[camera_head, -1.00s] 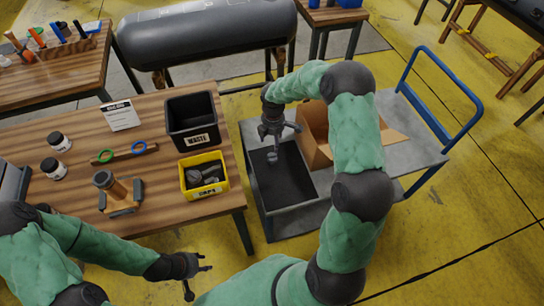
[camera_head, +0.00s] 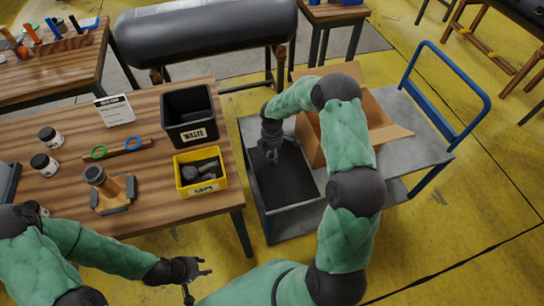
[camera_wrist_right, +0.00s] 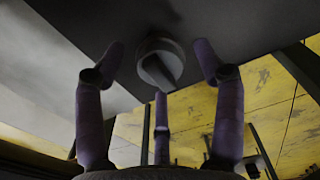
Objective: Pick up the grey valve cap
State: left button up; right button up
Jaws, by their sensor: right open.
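The grey valve cap (camera_wrist_right: 152,68), round with a raised bar across it, shows in the right wrist view against the dark floor of the grey tray (camera_head: 290,207). My right gripper (camera_head: 272,152) is inside the tray with its fingers pointing down. In the wrist view its three fingers (camera_wrist_right: 160,76) are spread around the cap, apart from it. In the head view the gripper hides the cap. My left gripper (camera_head: 196,278) is open and empty, low in front of the table.
The tray sits on a blue-handled cart (camera_head: 420,150) beside an open cardboard box (camera_head: 385,122). On the wooden table (camera_head: 60,205) are a black waste bin (camera_head: 190,108), a yellow bin (camera_head: 202,192) of dark caps, jars and a pump-like part (camera_head: 108,188). Tray walls surround my right gripper.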

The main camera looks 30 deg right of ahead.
jog(key=c, duration=0.8)
jog(key=shift+r, duration=0.1)
